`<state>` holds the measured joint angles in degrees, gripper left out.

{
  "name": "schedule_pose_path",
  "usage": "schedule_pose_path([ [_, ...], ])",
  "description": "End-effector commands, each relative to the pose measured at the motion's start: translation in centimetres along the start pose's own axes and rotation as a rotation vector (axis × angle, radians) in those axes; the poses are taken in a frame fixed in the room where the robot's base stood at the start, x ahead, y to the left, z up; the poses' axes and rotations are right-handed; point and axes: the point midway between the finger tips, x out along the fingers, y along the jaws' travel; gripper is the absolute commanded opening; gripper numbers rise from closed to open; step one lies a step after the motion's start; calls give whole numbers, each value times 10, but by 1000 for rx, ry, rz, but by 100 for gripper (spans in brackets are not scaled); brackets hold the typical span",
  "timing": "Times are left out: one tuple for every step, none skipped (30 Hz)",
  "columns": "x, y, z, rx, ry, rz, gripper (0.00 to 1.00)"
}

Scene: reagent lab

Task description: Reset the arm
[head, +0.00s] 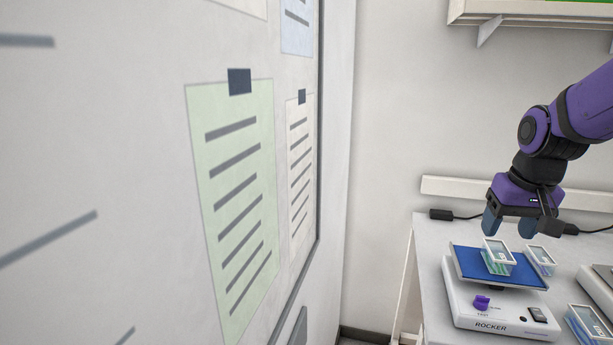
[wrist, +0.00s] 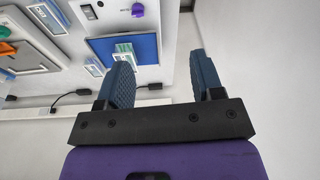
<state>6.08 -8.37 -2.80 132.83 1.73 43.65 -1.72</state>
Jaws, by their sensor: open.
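My purple arm reaches in from the right in the head view. My gripper (head: 508,226) hangs above the rocker, its blue fingers apart and nothing between them. In the wrist view my gripper (wrist: 163,80) also shows open, with its two blue fingers widely spaced and empty. The rocker (head: 487,318), a white device with a blue platform (head: 470,263) and a purple knob, stands on the bench below. A small clear box with green contents (head: 497,262) sits on the platform. The platform also shows in the wrist view (wrist: 146,48), partly behind a finger.
Another clear box (head: 541,261) is at the platform's right, and one more (head: 590,325) is on the white bench (head: 428,262) at lower right. A power adapter (head: 440,214) and cable lie behind. A wall with posted sheets (head: 237,200) fills the left. A shelf (head: 530,14) is above.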

Motion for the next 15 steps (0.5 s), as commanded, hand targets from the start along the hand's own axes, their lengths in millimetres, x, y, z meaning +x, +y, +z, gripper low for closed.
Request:
schedule_pose_path([
  [-14, -5, 10, -12, 24, -3, 61],
  [-20, -7, 16, -18, 34, -5, 61],
  [-28, -10, 24, -26, 48, -7, 61],
  [-35, -12, 30, -33, 58, -8, 61],
  [-40, -14, 36, -39, 68, -10, 61],
  [-48, -17, 45, -47, 81, -11, 61],
  [-53, -18, 51, -53, 93, -12, 61],
  [-58, -20, 57, -58, 103, -14, 61],
  [-64, -22, 67, -66, 116, -15, 61],
  [-69, -23, 73, -73, 126, -16, 61],
  [-73, -25, 80, -79, 137, -17, 61],
  [-79, -26, 89, -86, 151, -19, 61],
  [-82, -27, 96, -92, 161, -19, 61],
  [-86, -28, 102, -97, 171, -20, 61],
  [-90, -30, 111, -105, 183, -21, 61],
])
